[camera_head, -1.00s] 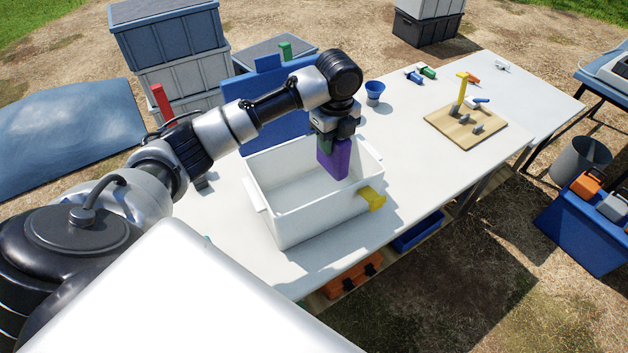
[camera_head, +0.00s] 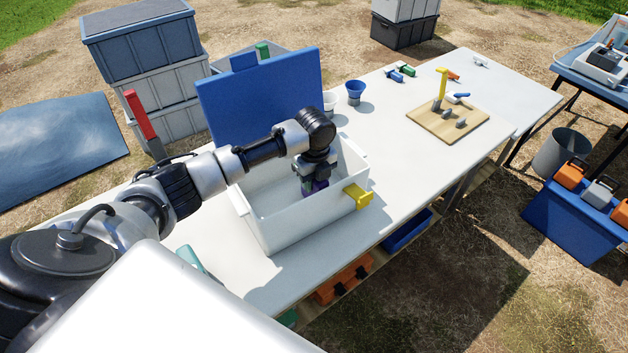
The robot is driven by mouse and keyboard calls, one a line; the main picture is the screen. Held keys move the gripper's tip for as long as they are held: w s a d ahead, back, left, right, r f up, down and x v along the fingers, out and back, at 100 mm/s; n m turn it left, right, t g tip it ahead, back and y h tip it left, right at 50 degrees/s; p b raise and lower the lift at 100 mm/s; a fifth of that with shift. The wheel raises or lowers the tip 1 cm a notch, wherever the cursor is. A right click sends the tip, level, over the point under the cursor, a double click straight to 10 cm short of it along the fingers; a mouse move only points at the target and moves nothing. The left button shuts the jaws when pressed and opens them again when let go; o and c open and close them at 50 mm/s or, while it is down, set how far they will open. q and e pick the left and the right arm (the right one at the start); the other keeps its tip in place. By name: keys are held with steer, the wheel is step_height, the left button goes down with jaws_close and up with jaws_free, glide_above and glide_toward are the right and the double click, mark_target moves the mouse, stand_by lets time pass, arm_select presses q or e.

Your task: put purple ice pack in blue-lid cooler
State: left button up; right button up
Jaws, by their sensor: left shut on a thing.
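The white cooler (camera_head: 290,228) stands on the table with its blue lid (camera_head: 262,100) open and upright at the back. A yellow latch (camera_head: 357,196) is on its front right. My left gripper (camera_head: 311,188) reaches down inside the cooler, toward its right end. It is shut on the purple ice pack (camera_head: 318,186), which is mostly hidden by the gripper; only a small purple part shows. I cannot tell whether the pack touches the cooler floor. The rest of the cooler's inside looks empty. My right gripper is not in view.
A blue funnel cup (camera_head: 355,91) and a white cup (camera_head: 330,103) stand behind the cooler. A wooden board (camera_head: 447,124) with a yellow-handled tool lies to the right on the white table (camera_head: 400,170). Stacked grey crates (camera_head: 165,85) stand behind left. Table space right of the cooler is clear.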

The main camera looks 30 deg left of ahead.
arm_select(q)
steer(key=shift+f, duration=0.5)
steer(key=shift+f, duration=0.1)
steer(key=o, duration=1.1)
steer(key=shift+o, duration=0.2)
step_height(320, 180, up, 12)
steer(key=shift+r, duration=0.15)
